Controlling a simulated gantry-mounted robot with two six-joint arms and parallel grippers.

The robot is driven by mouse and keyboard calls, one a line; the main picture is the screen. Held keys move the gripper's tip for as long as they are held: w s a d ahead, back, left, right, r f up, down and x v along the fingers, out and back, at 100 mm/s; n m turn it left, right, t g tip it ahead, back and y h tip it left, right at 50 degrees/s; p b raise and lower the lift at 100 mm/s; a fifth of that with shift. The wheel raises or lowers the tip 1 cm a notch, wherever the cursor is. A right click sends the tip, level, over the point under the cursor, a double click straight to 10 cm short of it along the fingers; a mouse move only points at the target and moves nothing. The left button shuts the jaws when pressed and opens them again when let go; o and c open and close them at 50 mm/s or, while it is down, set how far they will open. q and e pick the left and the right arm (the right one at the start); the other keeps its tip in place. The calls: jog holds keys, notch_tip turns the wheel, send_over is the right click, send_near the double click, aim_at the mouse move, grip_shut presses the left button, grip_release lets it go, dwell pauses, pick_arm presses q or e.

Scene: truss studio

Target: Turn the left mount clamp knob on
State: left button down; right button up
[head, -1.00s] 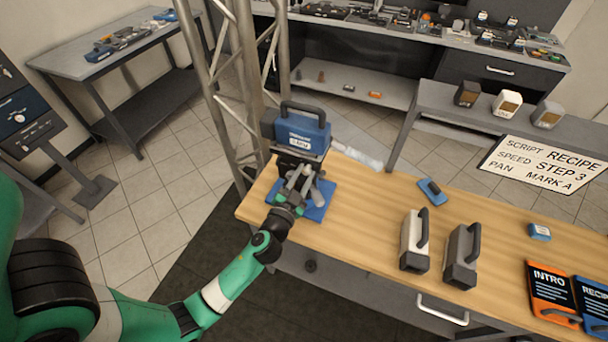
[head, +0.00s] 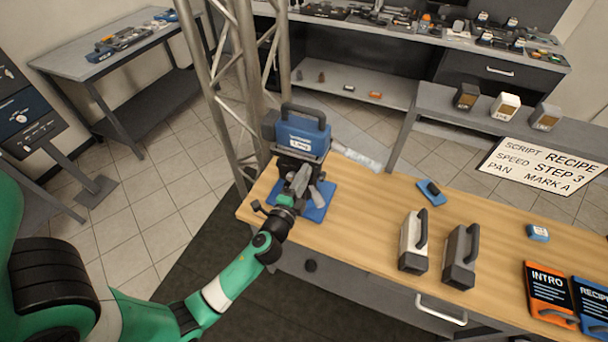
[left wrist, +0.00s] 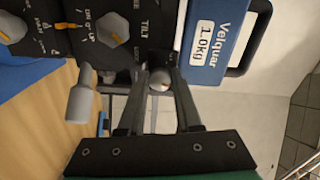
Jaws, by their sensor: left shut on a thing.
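The blue and grey camera (head: 302,135) labelled Velquar 1.0kg sits on a black mount over a blue base plate (head: 316,212) at the table's left end. In the left wrist view its blue side (left wrist: 215,35) is at upper right. My left gripper (head: 300,180) reaches the mount's near side. In the left wrist view its fingers (left wrist: 160,84) are shut on a small round grey knob (left wrist: 159,79) with an orange mark. The fingers hide its sides, and no label on it is readable. My right gripper is out of view.
Beside the held knob are a grey knob (left wrist: 112,29) near the word TILT, another knob (left wrist: 12,27) and a grey lever (left wrist: 82,98). Two handled blocks (head: 414,242) (head: 460,256) stand farther right on the table. Bare wood (head: 360,205) lies between.

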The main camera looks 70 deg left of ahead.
pick_arm(q)
jog(key=m+p, duration=0.1)
jog(key=m, duration=0.4)
jog(key=shift+m, duration=0.3)
dwell(0.4)
jog(key=c, duration=0.6)
grip_release()
jog(key=shift+d, duration=0.1)
jog(key=b+v, duration=0.1)
jog(key=v, duration=1)
jog(key=shift+s, duration=0.25)
jog(key=shift+d+r, duration=0.1)
